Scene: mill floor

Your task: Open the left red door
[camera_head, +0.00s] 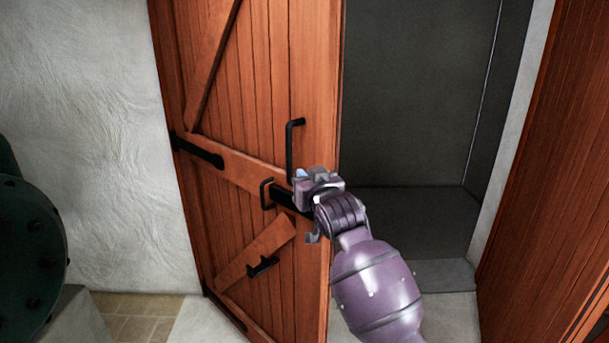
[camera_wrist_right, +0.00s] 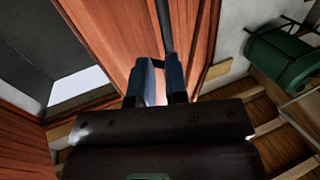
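The left red door (camera_head: 258,90) is an orange-red plank door with black metal fittings. It stands ajar, with a dark opening to its right. Its upright black handle (camera_head: 290,148) is near the free edge. My right gripper (camera_head: 305,185) is at the door's free edge, by the lower end of the handle. In the right wrist view the two fingers (camera_wrist_right: 158,82) are apart with a gap between them, and the handle (camera_wrist_right: 164,25) runs down close to their tips. Whether they touch it is unclear. My left gripper is out of view.
Another red plank door (camera_head: 555,150) stands at the right. The dark doorway (camera_head: 410,110) between the doors is clear. A dark green machine (camera_head: 28,240) stands at the lower left by the white wall (camera_head: 85,120).

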